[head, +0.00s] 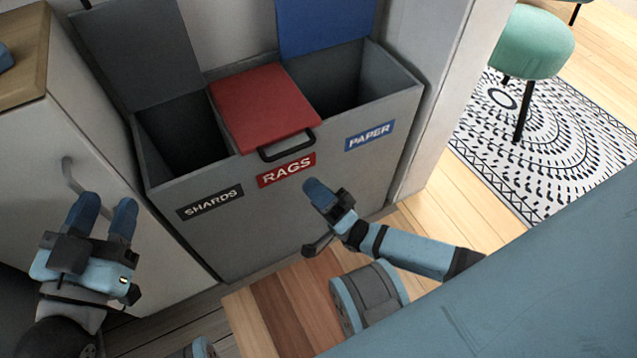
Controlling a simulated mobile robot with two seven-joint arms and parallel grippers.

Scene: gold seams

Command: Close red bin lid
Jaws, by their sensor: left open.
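The red bin lid (262,100) lies down flat over the middle compartment of the grey bin unit (262,230). Its dark handle (287,147) sticks out at the front edge, just above the RAGS label (286,170). I cannot tell whether a thin gap is left under the lid. My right gripper (317,190) is in front of the unit, below and right of the handle, and looks apart from it. Its fingers overlap in this view, so their opening is hidden. My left gripper (106,208) is open and empty at the left, in front of the white cabinet.
The SHARDS compartment (183,135) at the left stands open, its grey lid (140,50) raised. The PAPER compartment (335,80) at the right is open, its blue lid (322,22) raised. A white cabinet (60,200) stands at the left. A green stool (538,42) stands far right.

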